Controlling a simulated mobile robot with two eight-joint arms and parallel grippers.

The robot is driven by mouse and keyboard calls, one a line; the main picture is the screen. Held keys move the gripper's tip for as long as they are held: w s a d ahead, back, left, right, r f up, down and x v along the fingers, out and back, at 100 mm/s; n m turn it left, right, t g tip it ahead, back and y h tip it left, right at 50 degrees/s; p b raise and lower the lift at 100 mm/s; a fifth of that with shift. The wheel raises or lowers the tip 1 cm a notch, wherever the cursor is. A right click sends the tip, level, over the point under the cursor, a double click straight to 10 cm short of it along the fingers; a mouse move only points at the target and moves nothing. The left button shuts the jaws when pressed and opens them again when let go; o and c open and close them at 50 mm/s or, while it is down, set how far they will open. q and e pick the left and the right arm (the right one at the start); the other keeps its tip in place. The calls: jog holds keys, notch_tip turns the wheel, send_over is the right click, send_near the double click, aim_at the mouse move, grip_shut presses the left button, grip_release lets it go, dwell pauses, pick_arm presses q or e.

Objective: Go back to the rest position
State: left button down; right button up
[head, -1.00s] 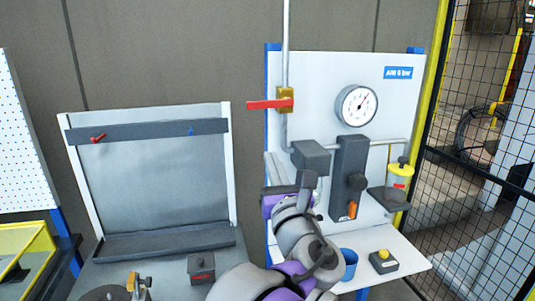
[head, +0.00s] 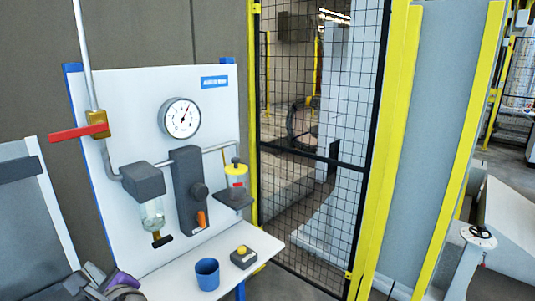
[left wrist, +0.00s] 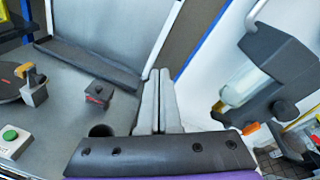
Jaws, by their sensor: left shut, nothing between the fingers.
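My left gripper (head: 82,282) shows in the head view at the bottom left corner, partly cut off by the frame edge. It is in front of the air panel's lower left side and apart from the fittings. In the left wrist view its two grey fingers (left wrist: 159,85) lie side by side, shut with nothing between them. My right gripper is in neither view.
The white air panel (head: 130,90) carries a red-handled valve (head: 80,132), a gauge (head: 180,118) and a clear bowl (head: 152,214). A blue cup (head: 207,274) and a yellow-button box (head: 243,257) stand on its shelf. A mesh fence (head: 300,170) is to the right.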

pick_arm(q)
jog(key=s+d+f+n+g+h, duration=0.25)
jog(key=f+n, duration=0.25)
jog(key=f, duration=0.4)
jog(key=s+d+f+n+g+h, duration=0.1)
jog(key=s+f+n+h, duration=0.25)
jog(key=f, duration=0.55)
jog(key=s+d+f+n+h, duration=0.5)
jog(key=d+f+n+h, duration=0.2)
jog(key=d+f+n, duration=0.3)
notch_tip(320, 180, down, 2)
jog(key=shift+s+d+f+n, duration=0.2)
jog(key=shift+d+n, duration=0.15)
jog(key=shift+d, duration=0.65)
